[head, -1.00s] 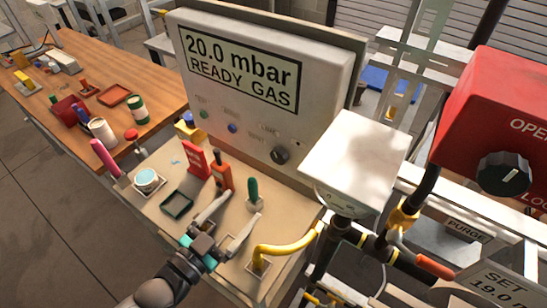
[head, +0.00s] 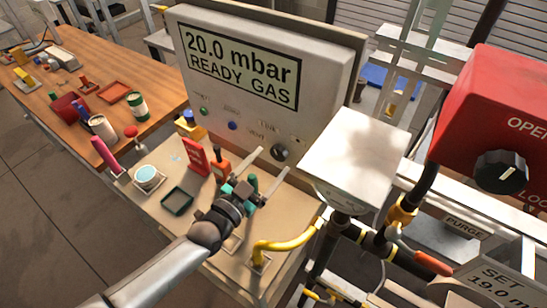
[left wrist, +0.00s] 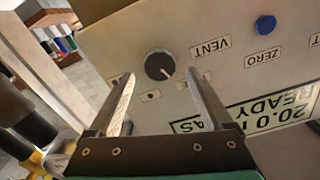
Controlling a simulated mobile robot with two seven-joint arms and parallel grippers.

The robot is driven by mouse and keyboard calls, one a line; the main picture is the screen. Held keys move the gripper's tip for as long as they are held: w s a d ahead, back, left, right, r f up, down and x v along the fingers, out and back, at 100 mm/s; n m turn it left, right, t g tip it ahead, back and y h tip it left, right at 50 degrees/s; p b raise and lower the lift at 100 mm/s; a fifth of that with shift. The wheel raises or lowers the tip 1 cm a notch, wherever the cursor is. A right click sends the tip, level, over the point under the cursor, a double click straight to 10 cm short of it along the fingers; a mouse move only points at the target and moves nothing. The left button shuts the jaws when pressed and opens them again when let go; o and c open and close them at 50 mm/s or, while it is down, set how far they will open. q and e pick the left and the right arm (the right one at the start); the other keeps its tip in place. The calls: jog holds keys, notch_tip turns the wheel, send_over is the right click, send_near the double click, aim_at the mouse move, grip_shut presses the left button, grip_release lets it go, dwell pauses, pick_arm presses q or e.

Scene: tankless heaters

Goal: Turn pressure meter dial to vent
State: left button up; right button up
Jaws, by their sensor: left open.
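The pressure meter (head: 262,60) is a pale upright box whose screen reads "20.0 mbar READY GAS". Its black dial (head: 280,152) is low on the right of the front panel. In the left wrist view the dial (left wrist: 159,65) appears upside down with the panel, beside the word VENT. My left gripper (head: 273,163) is open and points at the dial, just short of it. In the left wrist view its two fingers (left wrist: 163,95) are spread, with the dial beyond the tips and between their lines. My right gripper is not in view.
A green button (head: 204,111) and blue button (head: 233,126) sit left of the dial. A yellow pipe (head: 285,243) and white box (head: 355,160) are close on the right. Tools, including a red holder (head: 195,157), stand on the bench. A red box (head: 495,120) is far right.

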aim_at(280, 152)
pick_arm(q)
jog(key=shift+x, duration=1.25)
grip_shut()
